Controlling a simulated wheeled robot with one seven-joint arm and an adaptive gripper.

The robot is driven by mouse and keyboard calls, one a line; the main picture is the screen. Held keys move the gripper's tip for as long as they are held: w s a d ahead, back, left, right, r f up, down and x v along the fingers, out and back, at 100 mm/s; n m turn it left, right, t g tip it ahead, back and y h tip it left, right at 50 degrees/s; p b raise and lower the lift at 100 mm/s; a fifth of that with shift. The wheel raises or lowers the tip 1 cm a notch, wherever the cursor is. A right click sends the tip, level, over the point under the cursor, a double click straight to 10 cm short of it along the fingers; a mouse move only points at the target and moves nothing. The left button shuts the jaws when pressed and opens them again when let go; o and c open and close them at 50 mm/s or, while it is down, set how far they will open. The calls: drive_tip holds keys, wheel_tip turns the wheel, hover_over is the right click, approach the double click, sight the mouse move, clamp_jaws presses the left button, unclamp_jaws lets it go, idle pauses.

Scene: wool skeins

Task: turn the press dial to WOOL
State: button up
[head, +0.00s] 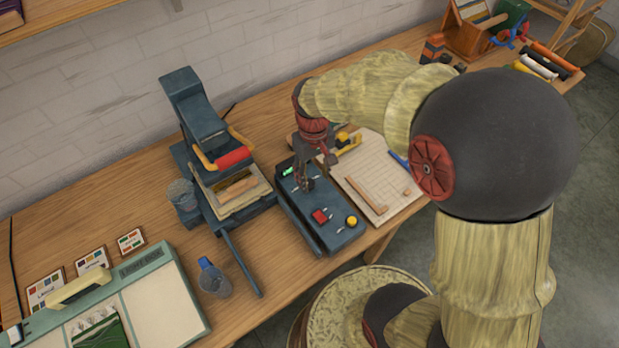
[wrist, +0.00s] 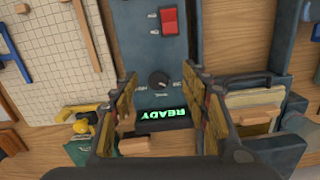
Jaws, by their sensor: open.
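The dial (wrist: 158,82) is a small round black knob on the dark blue-grey control box (head: 327,233). A pale mark shows on it, but the labels around it are too small to read. In the wrist view it lies between the fingertips of my gripper (wrist: 159,77). My gripper (head: 307,184) is open and points down over the far half of the box, hiding the dial in the head view. I cannot tell whether the fingers touch the knob. A green READY display (wrist: 163,114) is lit beyond the dial. The press (head: 196,110) with a red-gripped handle stands left of the box.
On the box are a red switch (head: 319,216) and a yellow button (head: 351,221). A gridded board (head: 372,165) with wooden strips lies close on the right. A yellow tool (head: 347,146) is behind my gripper.

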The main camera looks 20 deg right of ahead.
sight(310, 183)
drive_tip(key=w, duration=0.3)
drive_tip(key=shift+w+r+n+t, duration=0.2)
drive_tip(key=shift+r+n+t, duration=0.1)
drive_tip(key=shift+r, duration=0.05)
drive_tip(key=shift+s+f, duration=0.15)
drive_tip(key=shift+f, duration=0.45)
wheel_tip(310, 183, down, 7)
drive_tip(key=shift+r+b, duration=0.15)
drive_tip(key=shift+b, duration=0.9)
drive_tip(key=c, duration=0.3)
drive_tip(key=c, duration=0.8)
drive_tip(key=shift+c, duration=0.3)
